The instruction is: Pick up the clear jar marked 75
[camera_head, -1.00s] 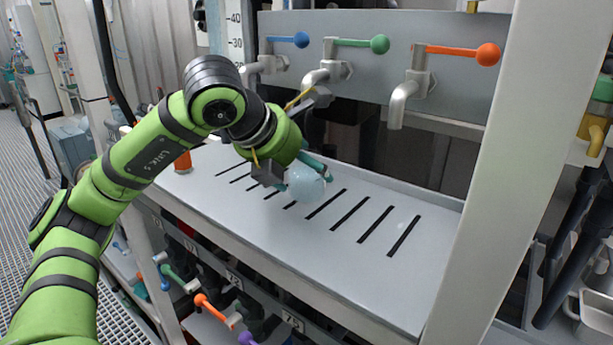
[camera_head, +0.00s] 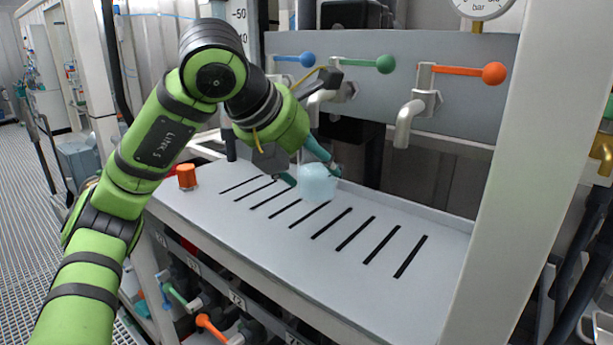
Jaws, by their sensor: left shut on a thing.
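The clear jar (camera_head: 317,184) is pale blue and see-through, and sits at the tip of my left gripper. My left gripper (camera_head: 309,174) has its teal fingers on either side of the jar and is shut on it. The jar appears to be over the grey slotted shelf (camera_head: 400,288), near its back. I cannot tell for certain how high it is above the surface. No marking is readable on the jar from here. My right gripper does not show.
Metal taps with blue, green and orange (camera_head: 493,73) handles stand behind the shelf. An orange-capped container (camera_head: 187,176) stands at the shelf's left end. A pale post (camera_head: 545,130) rises at the right. The shelf's right part is clear.

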